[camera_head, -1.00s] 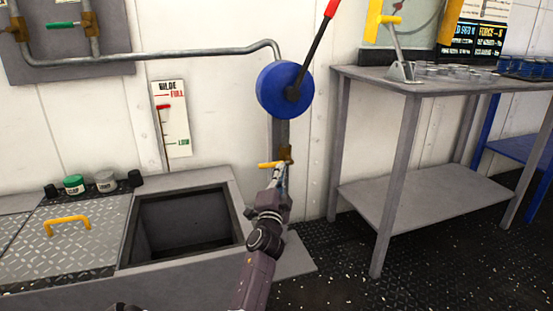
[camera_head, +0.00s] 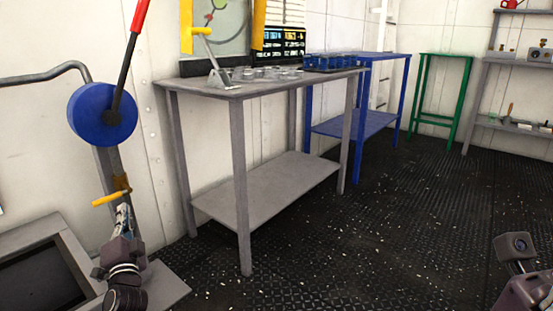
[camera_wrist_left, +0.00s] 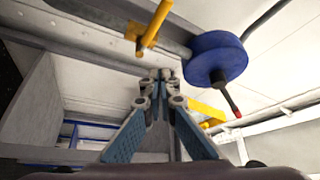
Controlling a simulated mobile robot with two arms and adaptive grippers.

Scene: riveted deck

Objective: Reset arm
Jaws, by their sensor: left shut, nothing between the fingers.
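My left gripper (camera_head: 123,214) is shut and empty. In the head view it shows just below the yellow valve handle (camera_head: 110,198) on the grey pipe; I cannot tell whether they touch. In the left wrist view the fingertips of my left gripper (camera_wrist_left: 160,75) are together, and the yellow handle (camera_wrist_left: 152,26) shows beyond them, apart in the picture. A blue round pump body (camera_head: 102,113) with a red-tipped lever stands above the valve; it also shows in the wrist view (camera_wrist_left: 214,60). Part of my right arm is at the lower right; its gripper is out of view.
A grey table (camera_head: 205,88) with clear dishes stands right of the pipe. Blue (camera_head: 385,56) and green (camera_head: 445,56) tables stand farther back. An open dark hatch (camera_head: 40,280) lies at lower left. The black deck (camera_head: 390,225) in the middle right is clear.

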